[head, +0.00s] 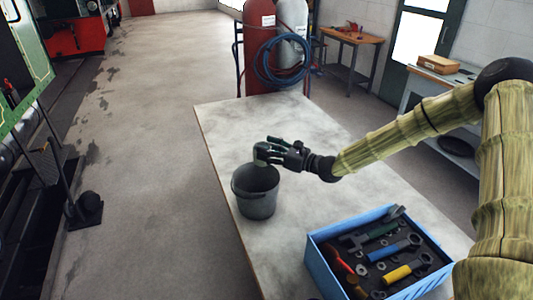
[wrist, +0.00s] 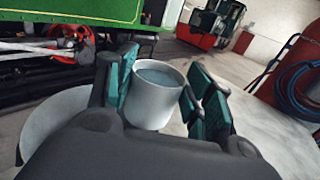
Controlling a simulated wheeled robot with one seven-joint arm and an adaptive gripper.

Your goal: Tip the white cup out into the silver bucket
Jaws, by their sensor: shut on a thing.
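The white cup (wrist: 152,100) is between the green-padded fingers of my gripper (wrist: 158,92) in the wrist view. My gripper is shut on it. The cup's mouth faces up and a grey-blue surface shows inside; I cannot tell what it is. In the head view the cup (head: 262,153) shows small and greyish, partly covered by my gripper (head: 267,149), just above the rim of the silver bucket. The bucket (head: 257,204) stands upright on the table. In the wrist view the bucket (wrist: 42,118) is at the left, partly hidden behind my gripper.
A blue tool tray (head: 318,268) with wrenches and other tools lies at the table's near right. The pale table top (head: 225,120) is clear behind the bucket. Red and grey gas cylinders (head: 260,45) with a blue hose stand beyond its far edge.

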